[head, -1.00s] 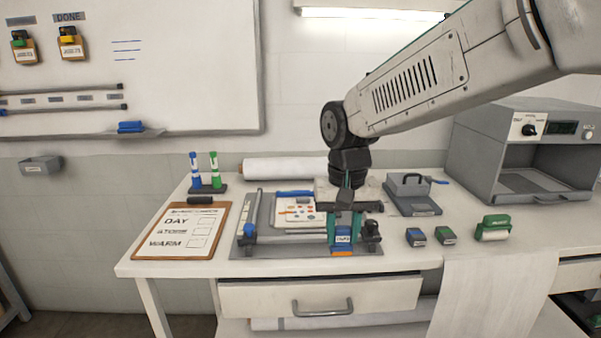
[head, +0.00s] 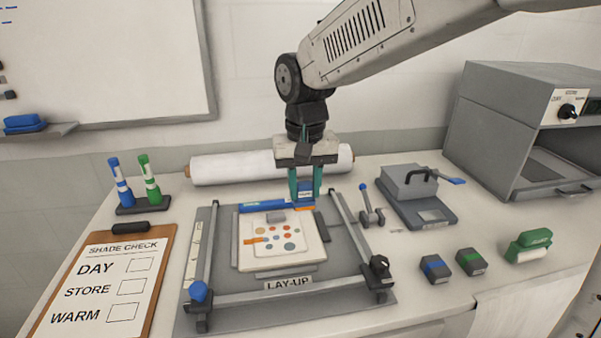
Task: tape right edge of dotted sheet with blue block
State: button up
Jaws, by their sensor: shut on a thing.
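The dotted sheet (head: 307,251), pale with coloured dots, lies on the grey lay-up board (head: 349,281). My gripper (head: 305,195) points down at the sheet's back right corner. Its teal fingers are shut on the blue block (head: 305,187), which is upright and has an orange lower end (head: 304,208). I cannot tell whether the block touches the sheet. A small orange strip (head: 253,240) is at the sheet's left edge. No orange strip shows along its right edge.
A blue bar (head: 260,207) lies along the sheet's back edge, with a grey piece (head: 276,217) in front. Metal rails (head: 351,235) flank the sheet. The clipboard (head: 105,283) lies at left.

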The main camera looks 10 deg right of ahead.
aim_at(304, 205)
jog(key=shift+w+a+f, duration=0.1)
jog(key=shift+w+f, duration=0.05)
jog(key=shift+f, duration=0.35)
notch_tip(304, 205, down, 5)
jog(key=shift+f, duration=0.45)
jog(key=shift+f, duration=0.55)
dwell(1.5)
jog(key=shift+r, duration=0.15)
jog(key=shift+r, duration=3.9)
